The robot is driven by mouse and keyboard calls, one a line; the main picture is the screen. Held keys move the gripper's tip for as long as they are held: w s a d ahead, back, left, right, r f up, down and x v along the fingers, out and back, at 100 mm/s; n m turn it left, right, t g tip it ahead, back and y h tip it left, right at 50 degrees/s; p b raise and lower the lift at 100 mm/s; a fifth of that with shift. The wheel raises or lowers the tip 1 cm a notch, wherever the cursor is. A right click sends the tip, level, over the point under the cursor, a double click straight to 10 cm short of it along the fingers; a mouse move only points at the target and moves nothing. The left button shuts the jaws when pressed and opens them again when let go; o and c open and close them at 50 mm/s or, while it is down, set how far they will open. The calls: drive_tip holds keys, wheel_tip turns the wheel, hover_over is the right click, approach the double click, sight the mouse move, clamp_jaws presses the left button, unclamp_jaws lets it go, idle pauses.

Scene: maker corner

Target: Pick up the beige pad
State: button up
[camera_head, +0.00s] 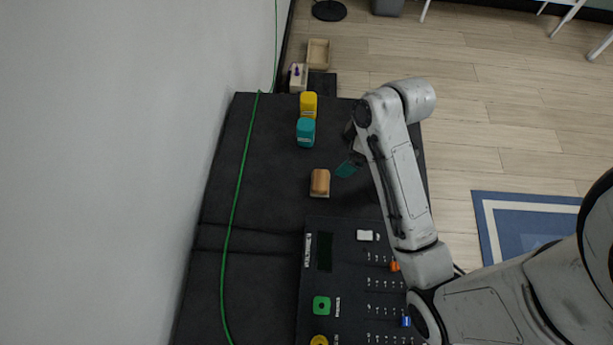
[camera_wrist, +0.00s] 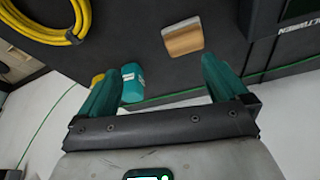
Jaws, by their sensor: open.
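The beige pad (camera_head: 320,183) is a small block with a tan-brown top and a paler beige edge, lying on the dark table mat. It also shows in the wrist view (camera_wrist: 184,40), beyond my fingertips and nearer the right-hand finger. My gripper (camera_head: 347,168) has teal fingers, which show just to the right of the pad in the head view. In the wrist view my gripper (camera_wrist: 162,66) is open, with nothing between its fingers. The fingers look apart from the pad; the height gap is hard to tell.
A teal container (camera_head: 306,133) and a yellow one (camera_head: 308,104) stand behind the pad. A black panel with knobs (camera_head: 326,252) lies in front. A green cable (camera_head: 237,190) runs along the left. A yellow coil (camera_wrist: 42,38) shows in the wrist view. White wall at left.

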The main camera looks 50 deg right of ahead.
drive_tip(key=a+f+n+y, duration=0.1)
drive_tip(key=a+n, duration=0.2)
drive_tip(key=a, duration=0.1)
hover_over(321, 179)
drive_tip(key=s, duration=0.2)
drive_tip(key=f, duration=0.4)
drive_tip(key=shift+s+d+f, duration=0.1)
drive_tip(key=shift+d+f, duration=0.05)
drive_tip(key=shift+d, duration=0.25)
drive_tip(key=shift+x, duration=2.95)
drive_tip(key=shift+d, duration=0.15)
drive_tip(key=c, duration=1.1)
